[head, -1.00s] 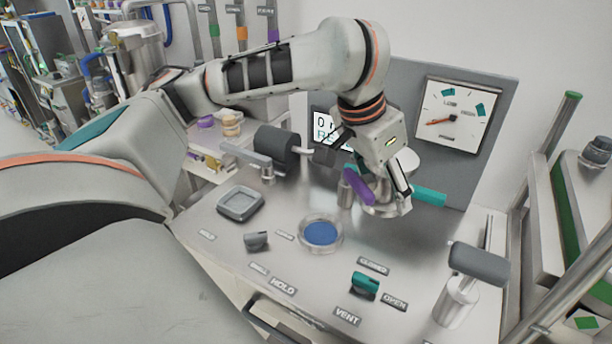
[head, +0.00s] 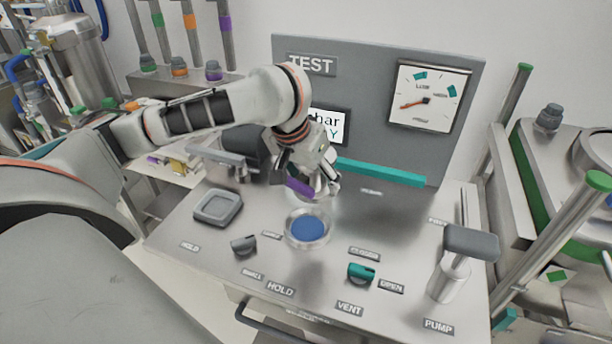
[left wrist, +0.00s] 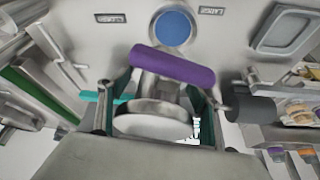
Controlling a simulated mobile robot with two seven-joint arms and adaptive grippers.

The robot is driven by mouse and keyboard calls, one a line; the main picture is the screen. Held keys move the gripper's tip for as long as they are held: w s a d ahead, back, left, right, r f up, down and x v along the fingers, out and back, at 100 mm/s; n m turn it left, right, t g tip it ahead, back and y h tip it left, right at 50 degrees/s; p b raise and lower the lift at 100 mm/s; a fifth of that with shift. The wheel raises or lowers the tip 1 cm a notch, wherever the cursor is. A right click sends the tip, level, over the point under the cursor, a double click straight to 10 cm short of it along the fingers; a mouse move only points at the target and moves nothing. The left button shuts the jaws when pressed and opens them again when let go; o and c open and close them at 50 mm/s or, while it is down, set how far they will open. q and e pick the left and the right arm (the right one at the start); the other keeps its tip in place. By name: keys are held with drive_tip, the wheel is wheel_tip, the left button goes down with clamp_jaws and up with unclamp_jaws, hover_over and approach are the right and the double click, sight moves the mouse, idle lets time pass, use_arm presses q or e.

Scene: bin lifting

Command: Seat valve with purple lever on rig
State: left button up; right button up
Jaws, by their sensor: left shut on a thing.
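The valve shows a metal body and a purple lever (head: 300,187) in the head view. My left gripper (head: 322,178) is shut on the valve and holds it above the steel rig top, just behind the round seat (head: 307,229) with its blue centre. In the left wrist view, the purple lever (left wrist: 172,66) lies across the front of the valve's round metal body (left wrist: 155,120), between the two fingers. The blue centre of the seat (left wrist: 173,28) shows beyond the lever. The valve's underside is hidden. My right gripper is not in view.
A teal bar (head: 382,173) runs along the rig's back panel. A dark cylinder clamp (head: 245,150) and a square grey tray (head: 218,206) stand at left. A grey knob (head: 244,244), a teal knob (head: 361,272) and a pump handle (head: 471,242) stand at front and right.

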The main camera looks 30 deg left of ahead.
use_arm(q)
drive_tip(key=shift+a+f+n, duration=0.4)
drive_tip(key=shift+a+f, duration=0.35)
drive_tip(key=shift+f, duration=3.9)
drive_tip(key=shift+d+f, duration=0.1)
drive_tip(key=shift+f, duration=2.2)
drive_tip(key=o, duration=2.1)
drive_tip(key=shift+c, duration=0.2)
drive_tip(key=shift+o, duration=0.2)
drive_tip(key=shift+s+f, duration=0.1)
drive_tip(key=shift+f, duration=0.05)
drive_tip(key=o, duration=0.4)
drive_tip(key=shift+o, duration=0.2)
wheel_tip(320, 180, up, 9)
